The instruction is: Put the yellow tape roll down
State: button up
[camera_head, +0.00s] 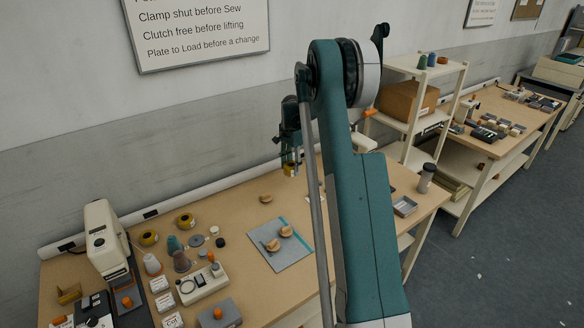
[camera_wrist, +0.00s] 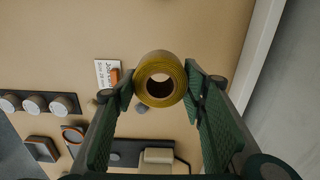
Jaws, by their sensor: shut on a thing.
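A yellow tape roll (camera_wrist: 158,61) sits between the two green fingers of my gripper (camera_wrist: 161,82) in the wrist view, its round hole facing the camera. The gripper is shut on it. In the head view my gripper (camera_head: 291,150) hangs above the back of the wooden table, with the yellow roll (camera_head: 289,169) small and partly hidden at its tips. The roll appears held clear of the tabletop. Two similar yellow rolls, one (camera_head: 149,238) and another (camera_head: 185,222), lie on the table at the left.
A grey mat (camera_head: 280,257) with tan round pieces lies mid-table. A sewing machine (camera_head: 103,238), spools and a white device (camera_head: 203,284) crowd the left. A grey tray (camera_head: 405,206) and a dark cup (camera_head: 427,178) stand at the right. Bare tabletop (camera_wrist: 225,40) shows around the roll.

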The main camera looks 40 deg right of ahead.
jog(key=w+a, duration=0.3)
jog(key=a, duration=1.4)
jog(key=w+a+n, duration=0.1)
jog(key=w+a, duration=0.2)
jog(key=a, duration=1.4)
jog(key=shift+r+n, duration=0.15)
jog(key=shift+n, duration=0.15)
jog(key=shift+f, duration=3.15)
jog(key=shift+f, duration=0.1)
jog(key=shift+f+b, duration=0.3)
jog(key=shift+f, duration=1.45)
jog(key=shift+f, duration=0.15)
jog(key=o, duration=0.9)
